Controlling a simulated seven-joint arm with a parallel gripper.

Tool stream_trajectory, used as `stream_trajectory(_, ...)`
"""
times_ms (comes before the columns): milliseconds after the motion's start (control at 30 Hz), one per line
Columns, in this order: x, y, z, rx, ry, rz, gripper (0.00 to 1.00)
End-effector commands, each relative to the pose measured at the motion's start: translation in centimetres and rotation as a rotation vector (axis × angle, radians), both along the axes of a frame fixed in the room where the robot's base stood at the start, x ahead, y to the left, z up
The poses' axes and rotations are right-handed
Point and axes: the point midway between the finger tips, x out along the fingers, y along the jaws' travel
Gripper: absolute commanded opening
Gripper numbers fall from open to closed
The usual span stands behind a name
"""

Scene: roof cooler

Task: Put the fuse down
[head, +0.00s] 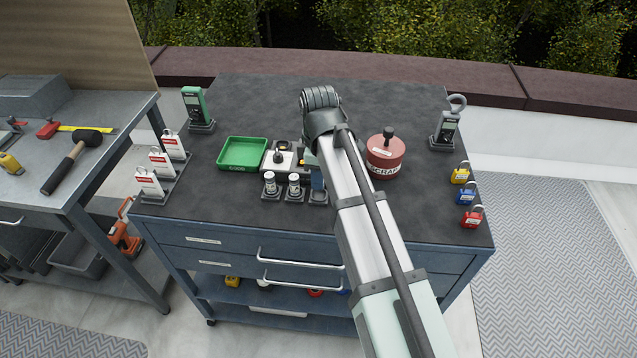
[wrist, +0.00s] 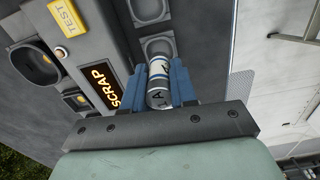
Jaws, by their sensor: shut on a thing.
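The fuse (wrist: 158,82) is a pale cylinder with dark markings. In the wrist view it sits between the blue fingers of my gripper (wrist: 161,88), which is shut on it. Square grey holders (wrist: 158,46) lie just beyond the fuse; whether its end touches one, I cannot tell. In the head view my gripper (head: 317,180) is at the right end of the holder row, partly hidden by my arm. Two other fuses stand upright in holders to its left, one at the far left (head: 270,184) and one in the middle (head: 294,185).
A tester with a lit SCRAP display (wrist: 101,86) and a yellow TEST button (wrist: 64,16) is close beside the fingers. A green tray (head: 242,166) lies left, a red scrap tin (head: 385,165) right. Padlocks (head: 466,196) line the right edge. The bench's back is clear.

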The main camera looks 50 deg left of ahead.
Motion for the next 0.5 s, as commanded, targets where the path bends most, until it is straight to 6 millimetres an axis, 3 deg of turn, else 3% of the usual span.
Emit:
stream_trajectory(300, 0.0, 0.1, 4.8, 0.001, -0.001, 0.0, 0.0)
stream_trajectory(500, -0.6, 0.4, 6.0, -0.001, 0.0, 0.01, 0.0)
